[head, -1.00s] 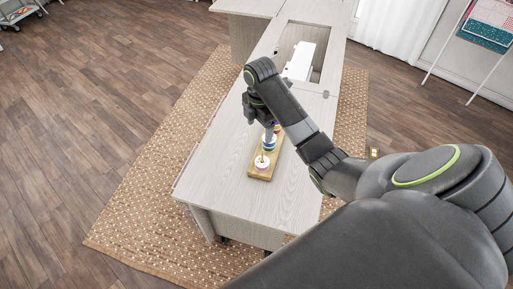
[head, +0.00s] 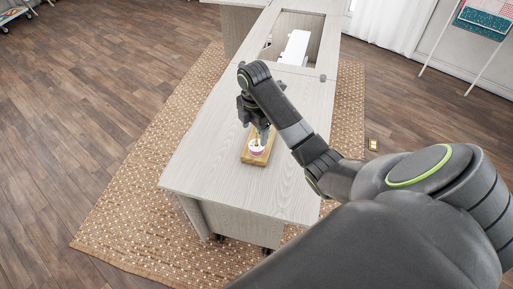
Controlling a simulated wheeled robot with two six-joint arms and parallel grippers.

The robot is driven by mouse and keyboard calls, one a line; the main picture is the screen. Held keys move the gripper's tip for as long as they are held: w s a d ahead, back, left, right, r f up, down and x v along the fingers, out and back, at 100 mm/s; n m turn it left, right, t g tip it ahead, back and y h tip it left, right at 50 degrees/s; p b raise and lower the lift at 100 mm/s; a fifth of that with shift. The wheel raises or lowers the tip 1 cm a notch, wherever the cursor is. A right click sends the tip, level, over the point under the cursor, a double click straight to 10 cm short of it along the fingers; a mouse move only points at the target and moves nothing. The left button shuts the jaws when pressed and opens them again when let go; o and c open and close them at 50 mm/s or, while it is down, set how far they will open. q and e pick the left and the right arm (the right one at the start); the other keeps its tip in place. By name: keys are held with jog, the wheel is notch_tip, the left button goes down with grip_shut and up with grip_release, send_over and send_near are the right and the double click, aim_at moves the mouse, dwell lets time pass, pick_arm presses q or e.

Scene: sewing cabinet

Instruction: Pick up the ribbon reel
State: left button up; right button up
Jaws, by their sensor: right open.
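A small reel (head: 256,149), white on top with a pink lower part, stands on a wooden board (head: 247,159) on the pale cabinet top. I cannot tell whether it is the ribbon reel. My right gripper (head: 261,135) points down just above and behind it. Its jaws are open. The gripper and arm hide the far part of the board and anything standing there. My left gripper is out of the picture.
The cabinet top (head: 210,165) is bare to the left and in front of the board. Behind is a recess with a white sewing machine (head: 296,47). A patterned rug (head: 125,215) lies under the cabinet. A rack with cloths (head: 485,20) stands at the back right.

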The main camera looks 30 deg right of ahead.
aim_at(256, 142)
jog(key=shift+d+f+b, duration=0.1)
jog(key=shift+f+b, duration=0.75)
jog(key=shift+f, duration=0.4)
jog(key=shift+s+d+f, duration=0.1)
jog(key=shift+f, duration=0.95)
jog(key=shift+d+f, duration=0.1)
jog(key=shift+f, duration=0.95)
jog(key=c, duration=1)
